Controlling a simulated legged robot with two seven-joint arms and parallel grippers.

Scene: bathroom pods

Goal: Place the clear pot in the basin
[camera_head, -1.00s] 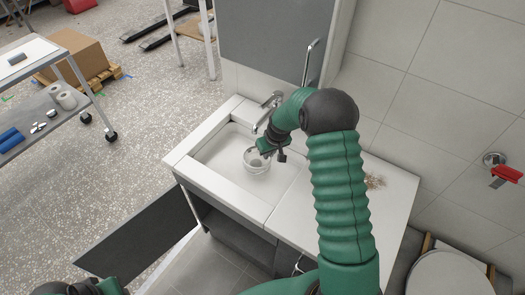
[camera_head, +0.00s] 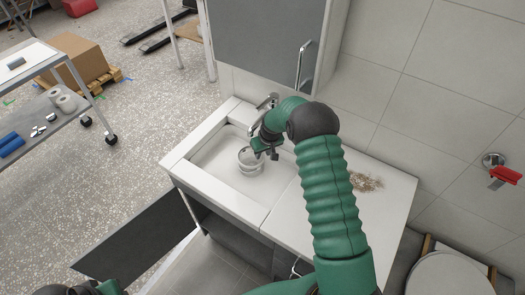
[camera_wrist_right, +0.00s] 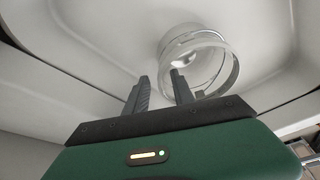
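The clear pot (camera_head: 250,161) is inside the white basin (camera_head: 215,160), near its right end, and seems to rest on the basin floor. In the right wrist view the round clear pot (camera_wrist_right: 208,62) is just beyond my fingertips. My right gripper (camera_wrist_right: 158,82) has its two fingers apart; the right finger overlaps the pot's rim in the picture. I cannot tell whether it touches the rim. In the head view my right gripper (camera_head: 262,152) is at the pot's upper right. My left gripper is not clearly visible; only part of my left arm shows at the bottom left.
A faucet (camera_head: 257,122) stands behind the basin, close to my right wrist. A grey cabinet (camera_head: 268,40) with a handle hangs above. The white counter (camera_head: 385,205) to the right has a brownish patch (camera_head: 365,182). An open cabinet door (camera_head: 135,235) extends at lower left.

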